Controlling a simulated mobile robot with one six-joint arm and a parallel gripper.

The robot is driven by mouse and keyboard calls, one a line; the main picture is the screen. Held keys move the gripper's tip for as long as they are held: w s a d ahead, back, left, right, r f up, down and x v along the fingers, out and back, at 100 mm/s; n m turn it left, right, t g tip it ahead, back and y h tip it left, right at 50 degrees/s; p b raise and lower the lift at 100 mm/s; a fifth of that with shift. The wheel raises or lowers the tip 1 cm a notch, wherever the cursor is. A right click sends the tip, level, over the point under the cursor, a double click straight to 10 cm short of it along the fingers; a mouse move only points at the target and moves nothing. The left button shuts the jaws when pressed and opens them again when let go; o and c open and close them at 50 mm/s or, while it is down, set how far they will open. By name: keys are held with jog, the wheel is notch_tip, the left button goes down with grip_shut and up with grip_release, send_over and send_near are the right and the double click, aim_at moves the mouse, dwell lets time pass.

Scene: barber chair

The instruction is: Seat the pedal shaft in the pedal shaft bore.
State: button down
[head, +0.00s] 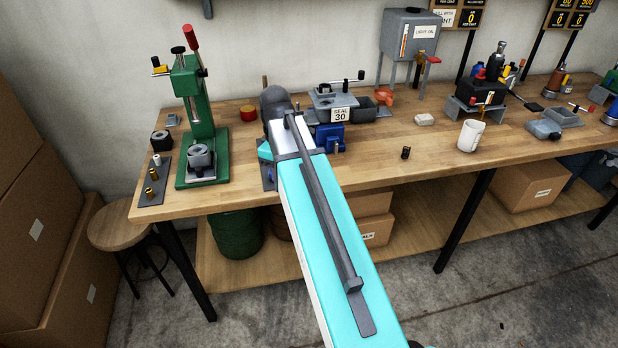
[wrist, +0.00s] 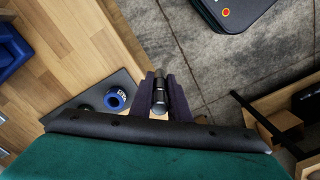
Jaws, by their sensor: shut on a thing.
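My gripper (wrist: 160,82) shows in the wrist view, its two dark fingers shut on a dark cylinder with a grey metallic band, which I take as the pedal shaft (wrist: 159,97). It is held beyond the edge of the bench in that picture, over the floor. In the head view my arm hides the gripper and the shaft. I cannot pick out the pedal shaft bore with certainty. A blue ring-shaped part (wrist: 115,98) stands on a dark mat (wrist: 92,97) to the left of the fingers, apart from them.
A green press (head: 197,130) stands at the left of the wooden bench (head: 430,160). A blue vise-like block (head: 331,138) and a grey fixture marked SEAL 30 (head: 340,114) sit behind my arm. A small dark cylinder (head: 405,153) and a white mug (head: 470,136) stand right; bench between them is clear.

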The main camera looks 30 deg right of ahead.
jog(key=w+a, duration=0.2)
jog(key=a, duration=0.4)
jog(key=w+a+m, duration=0.1)
jog(key=w+a, duration=0.2)
jog(key=a, duration=0.4)
jog(key=shift+w+a+f, duration=0.2)
jog(key=shift+w+a, duration=0.05)
jog(key=shift+a, duration=0.05)
jog(key=shift+d, duration=0.1)
